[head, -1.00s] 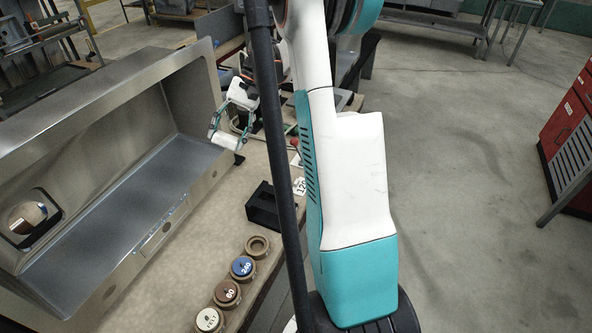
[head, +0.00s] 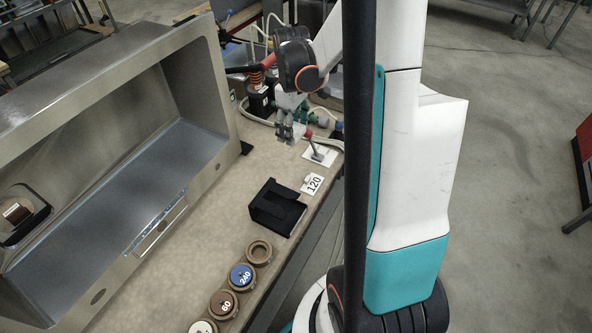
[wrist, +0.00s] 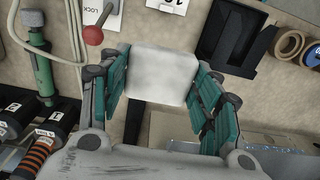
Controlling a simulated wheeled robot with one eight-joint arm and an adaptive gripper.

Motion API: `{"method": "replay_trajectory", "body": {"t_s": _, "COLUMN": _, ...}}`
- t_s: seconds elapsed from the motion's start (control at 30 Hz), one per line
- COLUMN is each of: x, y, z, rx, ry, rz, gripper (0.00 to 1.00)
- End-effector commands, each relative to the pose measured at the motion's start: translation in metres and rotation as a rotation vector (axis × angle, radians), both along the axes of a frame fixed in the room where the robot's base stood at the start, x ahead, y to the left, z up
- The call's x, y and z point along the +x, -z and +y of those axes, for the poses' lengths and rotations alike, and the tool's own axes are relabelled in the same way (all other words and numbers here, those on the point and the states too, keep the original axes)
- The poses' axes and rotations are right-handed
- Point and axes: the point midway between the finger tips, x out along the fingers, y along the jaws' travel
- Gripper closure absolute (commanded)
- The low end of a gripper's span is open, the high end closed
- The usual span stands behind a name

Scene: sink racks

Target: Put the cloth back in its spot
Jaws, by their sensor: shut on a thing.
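My gripper (wrist: 160,82) is shut on a white, square-edged folded cloth (wrist: 162,74), which sits between the teal finger pads in the wrist view. In the head view my gripper (head: 290,130) hangs over the bench strip to the right of the sink, beyond the black holder. The cloth cannot be clearly told apart from the gripper there. No spot marked for the cloth can be made out.
A black open holder (head: 277,207), a "120" card (head: 312,184) and a red-knobbed lever (head: 314,145) are on the bench. Round numbered discs (head: 241,275) and an empty ring (head: 258,251) lie nearer. The metal sink (head: 120,190) is at left. Hoses and fittings lie near the gripper.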

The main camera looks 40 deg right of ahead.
Motion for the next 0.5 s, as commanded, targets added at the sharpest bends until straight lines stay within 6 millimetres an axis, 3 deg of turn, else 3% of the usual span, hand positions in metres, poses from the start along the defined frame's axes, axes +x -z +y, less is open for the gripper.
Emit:
{"method": "replay_trajectory", "body": {"t_s": 0.2, "x": 0.001, "y": 0.058, "z": 0.000, "rx": 0.001, "ry": 0.002, "rz": 0.000, "gripper": 0.65}}
{"method": "replay_trajectory", "body": {"t_s": 0.5, "x": 0.001, "y": 0.125, "z": 0.000, "rx": 0.001, "ry": 0.003, "rz": 0.000, "gripper": 0.65}}
